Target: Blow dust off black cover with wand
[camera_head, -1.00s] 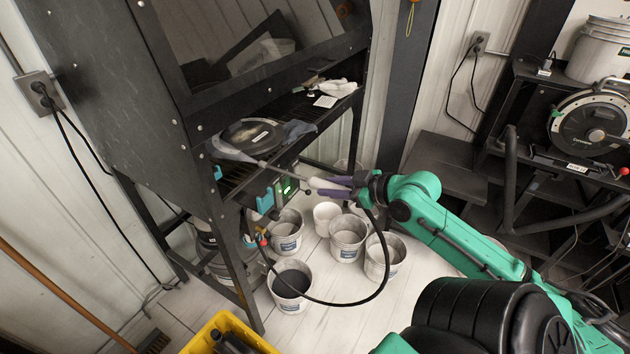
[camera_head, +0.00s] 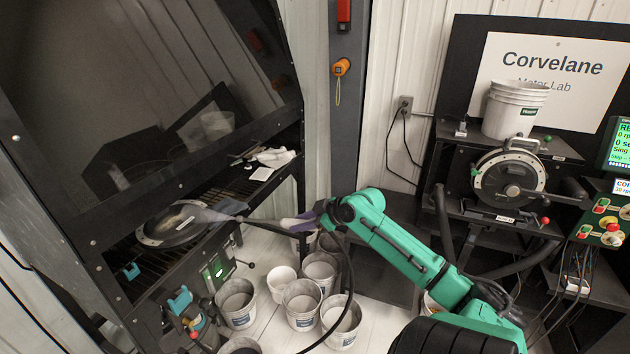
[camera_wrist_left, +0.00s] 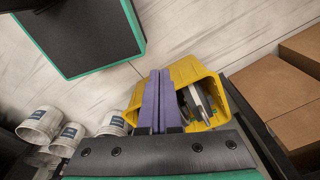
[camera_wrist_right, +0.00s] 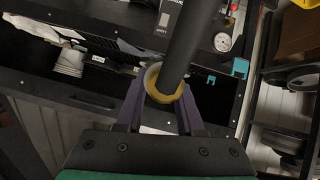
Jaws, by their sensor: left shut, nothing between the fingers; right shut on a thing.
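The black cover (camera_head: 158,231), a dark disc with a lighter rim, lies on the slatted shelf inside the dark cabinet at left in the head view. A pale patch shows on its face. My right gripper (camera_head: 300,223) is shut on the wand (camera_head: 262,222) to the right of the cover. The wand points left at the cover, and a pale greyish plume spreads from its tip over the cover's right side. In the right wrist view the dark wand (camera_wrist_right: 182,45) with a yellow ring stands between the fingers. My left gripper (camera_wrist_left: 158,100) is shut and empty in the left wrist view.
Several white buckets (camera_head: 302,304) stand below the cabinet. A black hose hangs from the wand past them. A white cloth (camera_head: 274,157) lies farther back on the shelf. A yellow crate (camera_wrist_left: 187,72) holding tools is beyond my left gripper. A meter machine (camera_head: 508,180) stands at right.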

